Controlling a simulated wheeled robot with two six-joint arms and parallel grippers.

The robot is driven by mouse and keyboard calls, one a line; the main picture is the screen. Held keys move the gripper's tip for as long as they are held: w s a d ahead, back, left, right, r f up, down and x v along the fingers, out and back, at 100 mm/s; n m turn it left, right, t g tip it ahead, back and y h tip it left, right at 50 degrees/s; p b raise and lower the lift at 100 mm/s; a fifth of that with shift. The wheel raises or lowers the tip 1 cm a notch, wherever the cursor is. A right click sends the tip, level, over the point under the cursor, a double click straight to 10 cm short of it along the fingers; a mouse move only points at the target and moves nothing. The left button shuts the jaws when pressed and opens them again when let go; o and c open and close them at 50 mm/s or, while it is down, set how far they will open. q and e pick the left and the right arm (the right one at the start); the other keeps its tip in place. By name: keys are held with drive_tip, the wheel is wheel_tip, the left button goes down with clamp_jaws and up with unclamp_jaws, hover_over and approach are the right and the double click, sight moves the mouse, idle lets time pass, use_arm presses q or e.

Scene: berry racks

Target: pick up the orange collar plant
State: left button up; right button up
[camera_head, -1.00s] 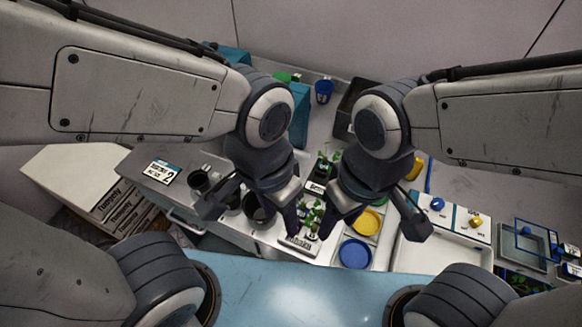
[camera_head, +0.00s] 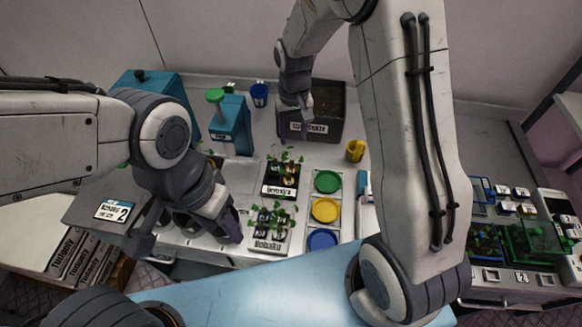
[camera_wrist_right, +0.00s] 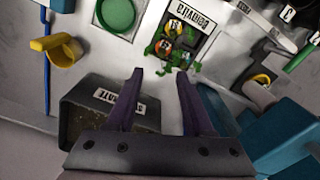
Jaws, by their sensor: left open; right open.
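Small green plants with coloured collars stand in a black-framed tray (camera_head: 265,191) at the centre of the bench. In the right wrist view this tray (camera_wrist_right: 207,22) shows several collars, among them an orange-yellow one (camera_wrist_right: 177,27) and a red one (camera_wrist_right: 165,47); leaves partly cover them. Which is the orange collar is hard to tell. My right gripper (camera_head: 298,108) is over the grey substrate box, behind the tray; in the wrist view its fingers (camera_wrist_right: 160,74) are open and empty, pointing towards the tray. My left gripper (camera_head: 231,232) is open, left of the front plant tray (camera_head: 268,246).
The substrate box (camera_head: 330,135) stands at the back. Green, yellow (camera_head: 325,209) and blue discs lie right of the plants. A teal dispenser (camera_head: 230,128), a blue cup (camera_head: 259,94) and a yellow cup (camera_head: 355,151) stand nearby. A crowded rack area is at far right.

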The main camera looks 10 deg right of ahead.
drive_tip(key=p, duration=0.1)
hover_over(292, 162)
drive_tip(key=f, duration=0.5)
drive_tip(key=shift+d+f, duration=0.15)
drive_tip(key=shift+d, duration=0.1)
drive_tip(key=f+p, duration=0.2)
drive_tip(key=f, duration=0.2)
drive_tip(key=shift+a+f+p, duration=0.25)
drive_tip(key=shift+p, duration=0.15)
drive_tip(key=shift+f, duration=0.4)
clamp_jaws()
idle(0.3)
